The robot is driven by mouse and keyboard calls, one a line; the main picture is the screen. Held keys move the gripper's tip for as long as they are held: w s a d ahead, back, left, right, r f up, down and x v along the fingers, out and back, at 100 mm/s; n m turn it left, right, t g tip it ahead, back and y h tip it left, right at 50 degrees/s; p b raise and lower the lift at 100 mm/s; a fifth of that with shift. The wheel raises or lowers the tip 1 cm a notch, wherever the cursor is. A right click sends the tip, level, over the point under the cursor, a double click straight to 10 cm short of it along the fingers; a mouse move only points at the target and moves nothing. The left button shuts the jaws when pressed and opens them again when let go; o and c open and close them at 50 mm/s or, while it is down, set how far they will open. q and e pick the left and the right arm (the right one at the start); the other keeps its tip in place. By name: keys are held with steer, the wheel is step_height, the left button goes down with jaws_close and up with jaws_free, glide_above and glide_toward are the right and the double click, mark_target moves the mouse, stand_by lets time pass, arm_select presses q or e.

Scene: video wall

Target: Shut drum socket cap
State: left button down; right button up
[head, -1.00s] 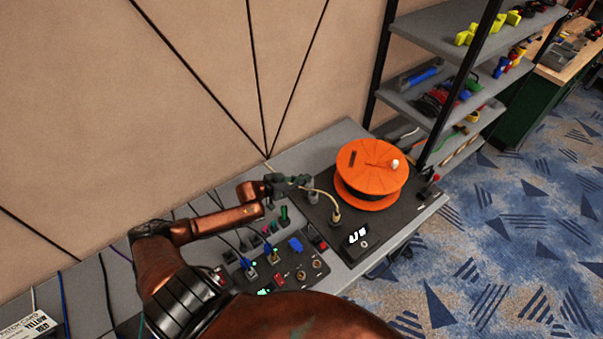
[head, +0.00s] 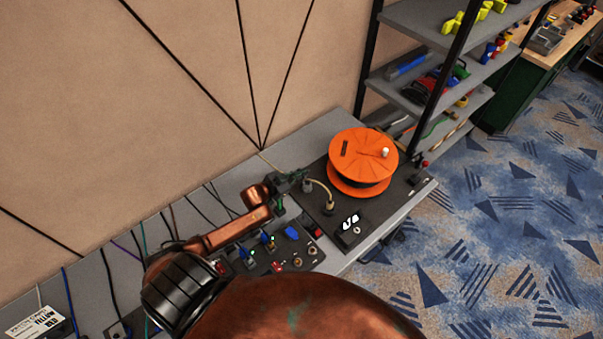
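The orange cable drum (head: 362,146) sits on a dark base plate (head: 385,203) on the bench. A small grey socket piece (head: 308,187) stands on the plate left of the drum. A pale cable (head: 324,189) arches from beside it to a brass-coloured plug (head: 329,206). I cannot make out whether a cap there is open or shut. My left gripper (head: 292,180) is dark and small in the head view, at the plate's left edge, just left of the socket piece. Whether it touches it, and how its fingers stand, is unclear. My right gripper is not in view.
Left of the plate is a dark panel with a blue connector (head: 291,233), switches and plugged cables, partly behind my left arm. A small display box (head: 348,226) stands at the plate's front. A shelf rack (head: 420,105) rises behind the drum. Carpeted floor is clear at right.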

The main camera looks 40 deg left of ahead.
arm_select(q)
steer(key=c, duration=2.2)
jaws_free()
steer(key=v, duration=1.2)
